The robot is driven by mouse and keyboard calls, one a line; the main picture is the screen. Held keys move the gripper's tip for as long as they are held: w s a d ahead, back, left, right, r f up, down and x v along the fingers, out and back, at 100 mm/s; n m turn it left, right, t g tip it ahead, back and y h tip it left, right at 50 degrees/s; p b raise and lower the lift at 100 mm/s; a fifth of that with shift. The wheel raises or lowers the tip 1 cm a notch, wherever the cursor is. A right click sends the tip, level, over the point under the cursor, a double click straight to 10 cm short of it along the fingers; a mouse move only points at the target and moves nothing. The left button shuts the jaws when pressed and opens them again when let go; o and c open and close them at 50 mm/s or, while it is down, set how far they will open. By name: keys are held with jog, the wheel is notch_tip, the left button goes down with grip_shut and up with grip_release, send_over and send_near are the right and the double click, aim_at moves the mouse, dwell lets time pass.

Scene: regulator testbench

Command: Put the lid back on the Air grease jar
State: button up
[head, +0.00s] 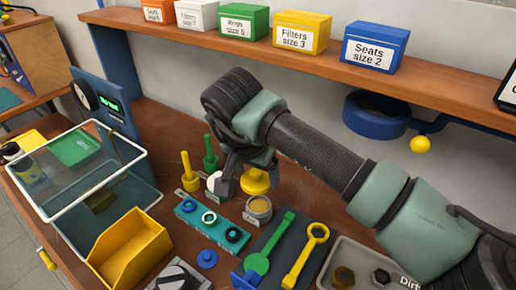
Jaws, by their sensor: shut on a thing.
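An open jar (258,208) with tan grease inside stands on the bench in the head view; its small label is too small to read. A yellow lid (256,184) with a raised knob is just above and behind the jar in the picture, apart from its rim. My gripper (254,168) points down and is shut on the yellow lid; the fingers partly hide its top. A second jar with a pale lid (214,182) stands left of the open jar, partly hidden by my gripper.
A teal tray with rings (186,206) lies left of the jar. Green (257,262) and yellow (305,258) wrenches lie in front. Green (210,155) and yellow (188,175) upright tools stand behind left. A shelf (300,60) with labelled boxes runs above.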

jog(key=shift+w+d+f, duration=0.1)
jog(key=shift+d+f, duration=0.1)
jog(key=shift+d, duration=0.15)
jog(key=shift+f+b, duration=2.2)
jog(key=shift+f, duration=0.9)
jog(key=shift+f+b, duration=0.15)
jog(key=shift+b, duration=0.35)
jog(key=o, duration=1.2)
jog(key=shift+a, duration=0.1)
jog(key=shift+o, duration=0.2)
